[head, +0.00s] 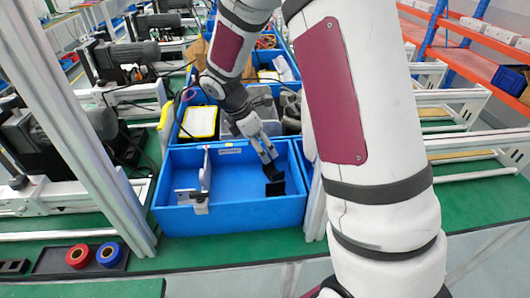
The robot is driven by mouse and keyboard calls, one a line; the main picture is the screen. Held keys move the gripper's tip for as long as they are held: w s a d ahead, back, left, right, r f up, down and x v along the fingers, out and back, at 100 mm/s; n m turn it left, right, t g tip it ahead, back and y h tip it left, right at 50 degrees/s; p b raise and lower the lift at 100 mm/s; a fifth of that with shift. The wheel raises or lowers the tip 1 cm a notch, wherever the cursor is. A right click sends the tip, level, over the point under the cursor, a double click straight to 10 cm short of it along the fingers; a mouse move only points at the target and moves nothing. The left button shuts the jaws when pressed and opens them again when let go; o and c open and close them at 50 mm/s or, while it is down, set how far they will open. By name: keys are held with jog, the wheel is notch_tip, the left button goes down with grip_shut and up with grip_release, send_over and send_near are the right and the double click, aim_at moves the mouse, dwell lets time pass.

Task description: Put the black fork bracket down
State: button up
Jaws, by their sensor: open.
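My gripper (265,152) is open and reaches down into the right part of a blue crate (235,217) in the head view. A small black piece (274,188), likely the black fork bracket, is at the crate's right side, just below the fingertips. Another dark part shows right by the fingers. I cannot tell whether the fingers touch the black piece. Its exact shape is too small to make out.
A grey-white metal bracket (200,182) stands in the crate's left part. The crate's middle floor is clear. Red (78,256) and blue (109,254) rolls lie front left. A metal post (85,120) rises at left.

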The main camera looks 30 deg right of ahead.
jog(key=s+a+r+m+t+y, duration=0.1)
jog(key=s+a+r+m, duration=0.1)
jog(key=s+r+m, duration=0.45)
jog(key=s+a+r+m+t+y, duration=0.15)
jog(key=s+r, duration=0.25)
jog(key=r, duration=0.5)
jog(key=s+a+r+m+t+y, duration=0.1)
jog(key=s+a+r+m, duration=0.1)
jog(key=s+m, duration=0.3)
jog(key=s+a+r+m+t+y, duration=0.1)
jog(key=s+a+r+m+t, duration=0.1)
jog(key=s+m, duration=0.3)
jog(key=s+a+r, duration=0.1)
jog(key=s, duration=0.3)
jog(key=shift+a+r, duration=0.3)
jog(key=shift+a, duration=0.1)
dwell(0.6)
